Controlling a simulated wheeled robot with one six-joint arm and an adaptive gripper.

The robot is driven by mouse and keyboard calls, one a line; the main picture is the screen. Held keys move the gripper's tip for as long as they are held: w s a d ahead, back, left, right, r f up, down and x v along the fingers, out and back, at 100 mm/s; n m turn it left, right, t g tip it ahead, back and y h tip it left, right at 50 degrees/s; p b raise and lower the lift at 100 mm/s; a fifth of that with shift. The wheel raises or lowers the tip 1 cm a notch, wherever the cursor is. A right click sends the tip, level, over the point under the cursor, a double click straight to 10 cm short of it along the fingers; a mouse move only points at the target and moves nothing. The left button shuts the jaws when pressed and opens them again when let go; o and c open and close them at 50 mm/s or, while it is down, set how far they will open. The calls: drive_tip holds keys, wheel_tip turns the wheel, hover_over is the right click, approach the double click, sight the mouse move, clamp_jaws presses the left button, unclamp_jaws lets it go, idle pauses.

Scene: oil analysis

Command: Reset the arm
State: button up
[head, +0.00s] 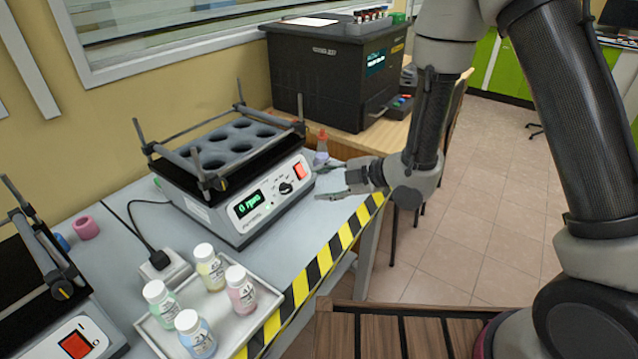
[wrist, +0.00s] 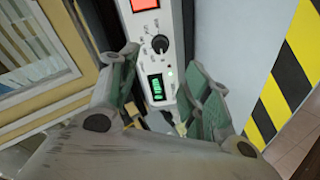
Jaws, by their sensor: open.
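My gripper (head: 343,181) is at the right end of my arm's reach over the grey table, close to the front right corner of the shaker (head: 245,190). Its jaws are apart and nothing is between them. In the wrist view my gripper (wrist: 155,105) shows two green-padded fingers spread, with the shaker's front panel (wrist: 155,20) beyond them. The panel has a red switch, a black knob and a lit green display. A small bottle with a red cap (head: 321,148) stands behind my gripper near the shaker's right side.
A white tray (head: 245,327) holds several capped bottles on the table. A second shaker (head: 60,300) stands at the left. A black machine (head: 335,75) stands behind on a wooden table. Yellow-black tape (head: 320,265) marks the table edge. Tiled floor (head: 475,200) is open at the right.

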idle(0.3)
drive_tip(key=d+f+m+h, duration=0.1)
drive_tip(key=d+f+h, duration=0.1)
drive_tip(key=s+d+f+m+g+h, duration=0.1)
drive_tip(key=d+f+m, duration=0.1)
drive_tip(key=d+f, duration=0.1)
drive_tip(key=s+d+f+m+h, duration=0.1)
drive_tip(key=d+f+m+h, duration=0.1)
drive_tip(key=d+f, duration=0.1)
drive_tip(key=shift+d+g+h, duration=0.25)
drive_tip(key=shift+g+h, duration=0.05)
drive_tip(key=s+d+r+m+g+h, duration=0.1)
drive_tip(key=s+d+r+m+h, duration=0.25)
drive_tip(key=d+r+m, duration=0.55)
drive_tip(key=s+d+r+m+g+h, duration=0.25)
drive_tip(key=s+d+r, duration=0.2)
drive_tip(key=d, duration=0.75)
drive_tip(key=s+d+r+m+t, duration=0.2)
drive_tip(key=s+d+r+m, duration=0.2)
drive_tip(key=r, duration=0.5)
drive_tip(key=s+d+r+m+t, duration=0.2)
drive_tip(key=s+d+r+m, duration=0.3)
drive_tip(key=r, duration=0.4)
drive_tip(key=shift+s+d+r+t, duration=0.3)
drive_tip(key=shift+s+d, duration=0.4)
drive_tip(key=shift+s, duration=0.4)
